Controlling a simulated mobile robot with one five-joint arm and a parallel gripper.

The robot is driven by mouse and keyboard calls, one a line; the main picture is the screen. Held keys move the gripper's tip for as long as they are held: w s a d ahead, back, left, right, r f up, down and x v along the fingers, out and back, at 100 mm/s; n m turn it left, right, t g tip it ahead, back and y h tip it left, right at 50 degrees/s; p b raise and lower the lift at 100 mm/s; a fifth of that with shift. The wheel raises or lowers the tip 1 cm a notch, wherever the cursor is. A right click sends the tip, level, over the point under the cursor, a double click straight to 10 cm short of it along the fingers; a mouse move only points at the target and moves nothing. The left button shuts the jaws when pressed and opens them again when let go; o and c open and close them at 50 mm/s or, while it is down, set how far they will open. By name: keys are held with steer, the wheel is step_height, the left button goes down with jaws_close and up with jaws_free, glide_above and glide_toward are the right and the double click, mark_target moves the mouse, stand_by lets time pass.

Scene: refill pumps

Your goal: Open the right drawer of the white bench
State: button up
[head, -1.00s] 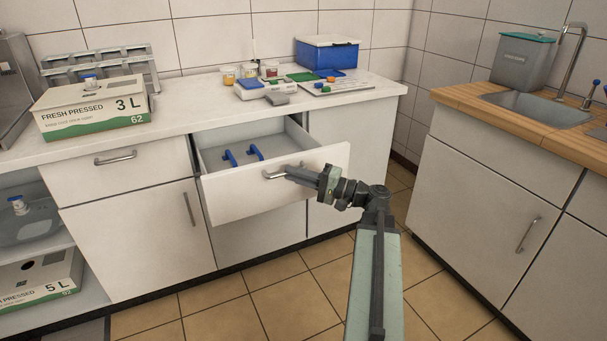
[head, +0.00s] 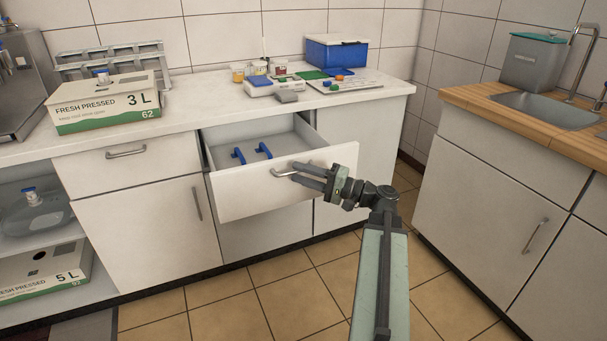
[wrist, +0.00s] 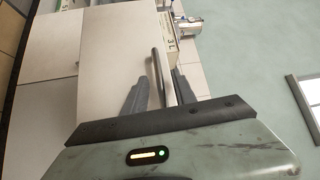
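The right drawer (head: 285,188) of the white bench (head: 90,195) stands pulled well out in the head view. Its metal bar handle (head: 281,173) is on the front panel. Two blue handle-shaped items (head: 251,153) lie inside on the grey drawer floor. My gripper (head: 295,171) is at the right part of the handle, with its two fingers spread apart. In the wrist view the fingers (wrist: 158,88) stand either side of the handle bar (wrist: 158,72), with gaps showing. The fingertips hide part of the handle in the head view.
A 3 L box (head: 108,103), a scale (head: 272,86) and a blue bin (head: 336,54) stand on the benchtop. The left drawer (head: 125,165) is shut. A sink counter (head: 510,118) stands at the right. Tiled floor (head: 270,298) lies clear in front.

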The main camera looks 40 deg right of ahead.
steer(key=b+v, duration=0.1)
steer(key=v, duration=0.6)
steer(key=shift+s+d+f, duration=0.15)
steer(key=shift+s+d, duration=0.05)
steer(key=shift+s, duration=0.05)
